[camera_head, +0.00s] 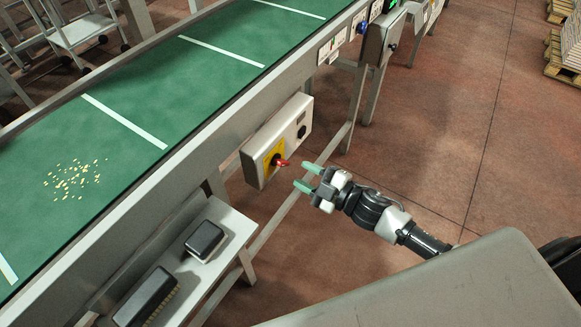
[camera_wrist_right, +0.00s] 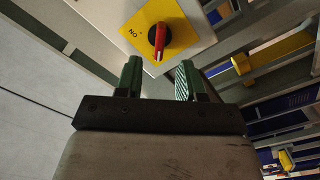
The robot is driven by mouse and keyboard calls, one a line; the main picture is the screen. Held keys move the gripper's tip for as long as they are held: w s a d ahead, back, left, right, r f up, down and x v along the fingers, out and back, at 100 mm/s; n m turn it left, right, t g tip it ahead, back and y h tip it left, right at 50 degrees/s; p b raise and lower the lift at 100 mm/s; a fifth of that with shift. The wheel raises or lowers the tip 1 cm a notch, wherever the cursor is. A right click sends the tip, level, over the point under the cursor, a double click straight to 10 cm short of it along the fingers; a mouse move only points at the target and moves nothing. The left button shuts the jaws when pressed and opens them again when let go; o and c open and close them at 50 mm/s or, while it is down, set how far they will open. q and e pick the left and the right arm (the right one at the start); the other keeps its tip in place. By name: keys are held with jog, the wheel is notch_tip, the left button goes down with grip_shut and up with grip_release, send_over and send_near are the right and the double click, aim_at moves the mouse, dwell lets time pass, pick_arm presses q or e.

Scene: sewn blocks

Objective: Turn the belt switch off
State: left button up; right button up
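The belt switch is a red rotary handle (camera_head: 281,162) on a yellow plate (camera_head: 272,158). The plate is on a grey control box (camera_head: 290,135) on the side of the conveyor. In the right wrist view the red handle (camera_wrist_right: 159,41) stands lengthwise in the picture on its yellow plate (camera_wrist_right: 152,27), with the word ON printed to its left. My right gripper (camera_head: 308,176) is open and empty, just short of the switch. In the wrist view its green fingertips (camera_wrist_right: 158,70) are spread on both sides below the handle, apart from it. My left gripper is out of view.
The green conveyor belt (camera_head: 215,60) with white stripes carries a scatter of small pale bits (camera_head: 72,180). A grey shelf (camera_head: 225,236) below holds a dark box (camera_head: 204,240) and a brush (camera_head: 148,297). The red-brown floor at the right is clear near the arm.

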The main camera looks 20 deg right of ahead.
jog(key=shift+v, duration=2.3)
